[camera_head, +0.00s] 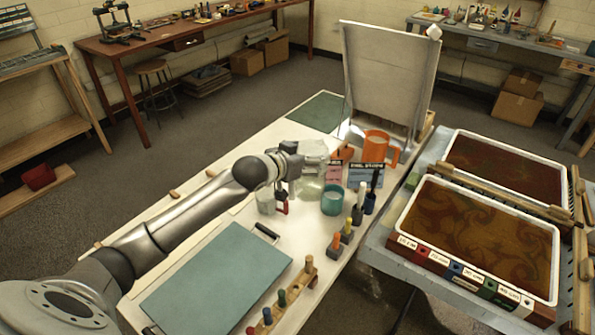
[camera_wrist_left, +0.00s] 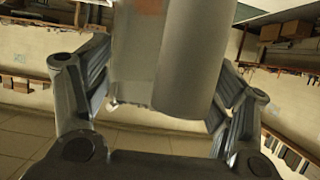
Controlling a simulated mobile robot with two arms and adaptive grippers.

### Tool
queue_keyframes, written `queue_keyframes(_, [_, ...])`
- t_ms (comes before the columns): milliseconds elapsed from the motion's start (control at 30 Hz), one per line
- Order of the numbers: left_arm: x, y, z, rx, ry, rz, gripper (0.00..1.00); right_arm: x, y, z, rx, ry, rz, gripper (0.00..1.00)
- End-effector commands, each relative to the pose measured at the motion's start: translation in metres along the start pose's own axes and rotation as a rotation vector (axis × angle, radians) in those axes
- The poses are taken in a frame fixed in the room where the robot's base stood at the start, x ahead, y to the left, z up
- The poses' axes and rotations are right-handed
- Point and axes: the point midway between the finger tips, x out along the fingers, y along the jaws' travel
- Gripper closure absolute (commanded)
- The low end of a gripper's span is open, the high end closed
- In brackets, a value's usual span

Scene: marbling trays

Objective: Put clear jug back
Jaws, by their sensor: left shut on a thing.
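The clear jug (camera_head: 312,170) is a pale, see-through vessel near the middle of the white table in the head view. My left gripper (camera_head: 291,172) reaches it from the left and is shut on it. In the left wrist view the jug (camera_wrist_left: 190,60) is a large grey, upright-looking cylinder between the two fingers of my left gripper (camera_wrist_left: 160,100). I cannot tell whether its base touches the table. My right gripper is not in view.
An orange jug (camera_head: 375,147) stands behind, right of the clear jug. A teal cup (camera_head: 332,200) and a pale jar (camera_head: 266,203) stand close in front. Bottles and brushes (camera_head: 357,210) line the right edge. A teal board (camera_head: 215,278) lies in front; two marbling trays (camera_head: 411,207) are right.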

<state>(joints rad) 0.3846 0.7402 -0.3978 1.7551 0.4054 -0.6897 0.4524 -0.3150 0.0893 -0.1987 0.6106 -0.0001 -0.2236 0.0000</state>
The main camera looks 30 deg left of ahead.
Motion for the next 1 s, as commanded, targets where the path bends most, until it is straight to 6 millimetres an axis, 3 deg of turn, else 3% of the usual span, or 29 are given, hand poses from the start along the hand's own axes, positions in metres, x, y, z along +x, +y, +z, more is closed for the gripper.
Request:
queue_keyframes(100, [0.011, -0.017, 0.02, -0.001, -0.005, 0.0, 0.93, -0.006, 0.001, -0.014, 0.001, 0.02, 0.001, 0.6])
queue_keyframes(300, [0.021, -0.03, 0.035, -0.001, -0.001, 0.003, 0.93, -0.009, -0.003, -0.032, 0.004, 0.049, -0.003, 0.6])
queue_keyframes(700, [0.036, -0.037, 0.068, -0.001, -0.001, 0.004, 0.93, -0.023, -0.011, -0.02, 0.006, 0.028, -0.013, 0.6])
queue_keyframes(1000, [0.038, -0.036, 0.071, 0.0, -0.001, 0.004, 0.93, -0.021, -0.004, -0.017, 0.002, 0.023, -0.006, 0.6])
